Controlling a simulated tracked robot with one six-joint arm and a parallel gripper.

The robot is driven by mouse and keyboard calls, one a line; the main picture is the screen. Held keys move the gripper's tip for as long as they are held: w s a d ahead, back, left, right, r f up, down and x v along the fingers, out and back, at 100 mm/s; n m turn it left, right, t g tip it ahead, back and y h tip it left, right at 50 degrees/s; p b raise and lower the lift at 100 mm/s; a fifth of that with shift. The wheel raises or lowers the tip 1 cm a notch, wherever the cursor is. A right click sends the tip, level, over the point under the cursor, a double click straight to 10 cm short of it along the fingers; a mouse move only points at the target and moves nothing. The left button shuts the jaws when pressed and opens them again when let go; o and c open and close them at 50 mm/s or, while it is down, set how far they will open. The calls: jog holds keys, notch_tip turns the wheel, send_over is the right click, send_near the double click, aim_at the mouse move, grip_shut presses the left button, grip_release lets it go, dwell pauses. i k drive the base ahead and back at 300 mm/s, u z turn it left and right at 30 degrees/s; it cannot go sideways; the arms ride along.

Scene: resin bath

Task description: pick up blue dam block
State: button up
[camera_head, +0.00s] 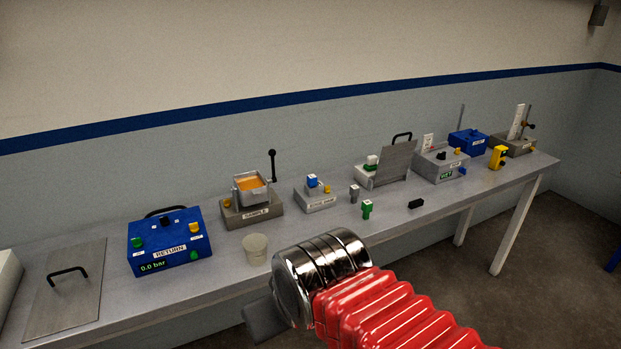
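A small blue block (312,181) sits on top of a light grey stand (318,203) near the middle of the bench, with a small yellow piece beside it. The stand has a label too small to read surely. Another small blue piece (462,171) shows at the right side of a grey box; I cannot tell which is the dam block. My arm, red bellows and a shiny metal end, reaches in from the lower right. A dark grey part, apparently my gripper (264,318), shows below it at the bench's front edge, well apart from both; its fingers cannot be made out.
Left of the stand are a tray of amber liquid (251,186), a pale cup (255,249) and a blue RETURN box (169,241). Right of it are a grey piece (354,193), a green piece (367,209), a black block (416,204) and a tilted plate (394,163). Bare bench lies between them.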

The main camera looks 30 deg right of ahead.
aim_at(312, 180)
jog(key=u, duration=0.05)
jog(key=i, duration=1.2)
